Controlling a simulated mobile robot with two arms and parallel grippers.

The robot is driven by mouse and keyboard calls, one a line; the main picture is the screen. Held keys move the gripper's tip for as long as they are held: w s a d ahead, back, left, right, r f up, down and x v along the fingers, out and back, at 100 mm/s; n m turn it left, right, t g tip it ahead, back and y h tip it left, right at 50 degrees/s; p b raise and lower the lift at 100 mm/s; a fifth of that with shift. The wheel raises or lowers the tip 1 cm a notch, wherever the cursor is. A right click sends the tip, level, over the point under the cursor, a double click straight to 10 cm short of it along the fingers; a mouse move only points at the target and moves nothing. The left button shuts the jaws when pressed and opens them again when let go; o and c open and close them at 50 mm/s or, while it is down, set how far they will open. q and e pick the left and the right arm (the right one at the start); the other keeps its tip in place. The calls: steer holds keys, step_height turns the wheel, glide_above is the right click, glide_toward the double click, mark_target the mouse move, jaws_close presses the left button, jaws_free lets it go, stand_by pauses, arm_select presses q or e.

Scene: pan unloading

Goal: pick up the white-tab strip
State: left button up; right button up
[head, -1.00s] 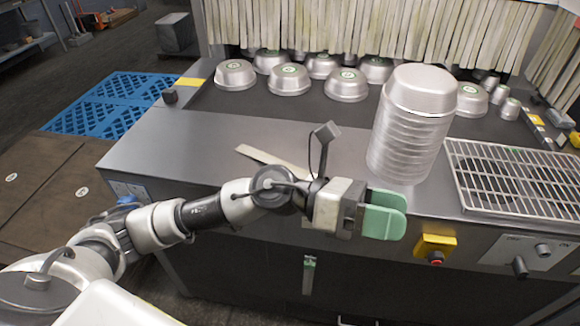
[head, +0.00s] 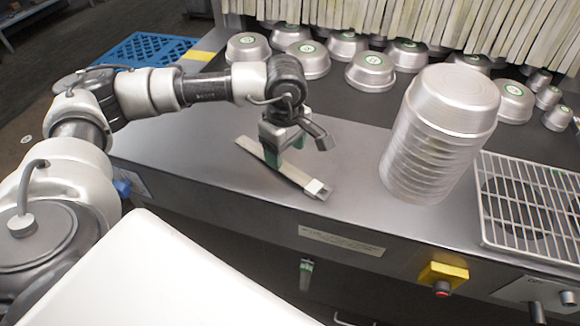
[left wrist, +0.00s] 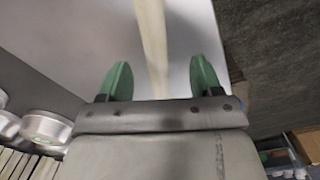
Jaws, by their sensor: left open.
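The white-tab strip (head: 292,172) is a long, flat beige strip lying diagonally on the steel counter, with a whitish block-like tab (head: 317,189) at its near right end. My left gripper (head: 284,152) points down over the middle of the strip and hides part of it. Its green fingers are open and apart. In the left wrist view, the strip (left wrist: 152,40) runs between the two open fingers (left wrist: 161,80). I cannot tell how high the fingertips are above the counter. My right gripper is not in view.
A tall stack of metal pans (head: 436,140) stands right of the strip. Several upturned pans (head: 371,72) sit behind on the dark belt before hanging slats. A metal grate (head: 535,205) lies at right, and a yellow button box (head: 442,277) is on the counter front.

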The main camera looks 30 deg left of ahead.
mark_target(289, 170)
arm_select(q)
steer(key=shift+w+f, duration=0.15)
steer(key=shift+f, duration=0.3)
steer(key=shift+w+f, duration=0.15)
steer(key=shift+f, duration=0.15)
steer(key=f, duration=0.1)
steer(key=f+p, duration=0.1)
steer(key=f, duration=0.1)
steer(key=f+p, duration=0.1)
steer(key=shift+d+f, duration=0.2)
steer(key=shift+d, duration=0.1)
steer(key=shift+f, duration=0.25)
steer(key=shift+c, duration=0.7)
steer(key=c, duration=0.7)
steer(key=shift+c, duration=1)
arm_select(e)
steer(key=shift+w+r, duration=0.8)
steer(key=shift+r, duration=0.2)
arm_select(q)
steer(key=shift+r, duration=0.1)
